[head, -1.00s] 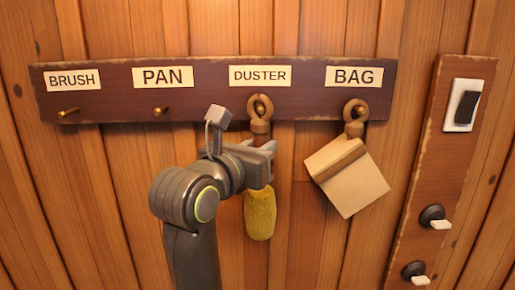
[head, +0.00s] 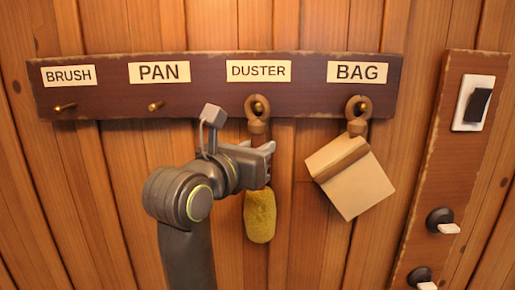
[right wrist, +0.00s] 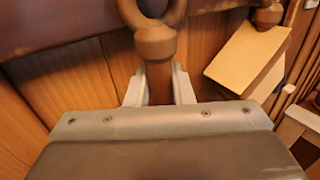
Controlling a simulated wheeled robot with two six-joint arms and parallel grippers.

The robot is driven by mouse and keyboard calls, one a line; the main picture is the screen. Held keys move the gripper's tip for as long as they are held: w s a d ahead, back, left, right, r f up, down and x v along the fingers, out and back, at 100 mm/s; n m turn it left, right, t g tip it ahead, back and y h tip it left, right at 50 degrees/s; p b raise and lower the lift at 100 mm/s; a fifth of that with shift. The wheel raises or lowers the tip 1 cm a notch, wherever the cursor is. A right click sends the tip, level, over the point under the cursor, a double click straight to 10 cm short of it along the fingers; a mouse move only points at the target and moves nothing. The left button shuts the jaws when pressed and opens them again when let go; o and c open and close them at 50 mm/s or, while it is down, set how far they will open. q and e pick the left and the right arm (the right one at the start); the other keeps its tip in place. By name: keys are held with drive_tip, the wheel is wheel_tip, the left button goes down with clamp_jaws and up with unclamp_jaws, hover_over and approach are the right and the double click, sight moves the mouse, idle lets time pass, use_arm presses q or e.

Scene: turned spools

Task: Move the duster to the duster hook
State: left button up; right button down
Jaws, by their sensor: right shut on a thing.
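The duster (head: 260,215) has a yellow fuzzy head and a brown wooden handle with a ring at its top. Its ring is around the brass hook under the DUSTER label (head: 258,71), and the duster hangs upright. My right gripper (head: 266,155) is at the handle, below the ring and above the yellow head. In the right wrist view the handle (right wrist: 156,50) stands between the two fingers (right wrist: 158,88), which are shut on it. The ring's top is cut off in that view. My left gripper is not in view.
A brown rack board (head: 210,103) carries the labelled hooks. The BRUSH hook (head: 64,107) and PAN hook (head: 155,106) are empty. A switch (head: 473,103) is on the right board.

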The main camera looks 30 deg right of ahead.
drive_tip(key=c, duration=1.2)
unclamp_jaws()
drive_tip(key=shift+s, duration=0.1)
drive_tip(key=shift+a, duration=0.1)
drive_tip(key=shift+s+a+f+b, duration=0.1)
drive_tip(key=shift+a+b, duration=0.15)
drive_tip(key=shift+b, duration=0.15)
drive_tip(key=b+v, duration=1.6)
drive_tip(key=b, duration=0.3)
drive_tip(key=shift+s+a, duration=0.2)
drive_tip(key=shift+a, duration=0.15)
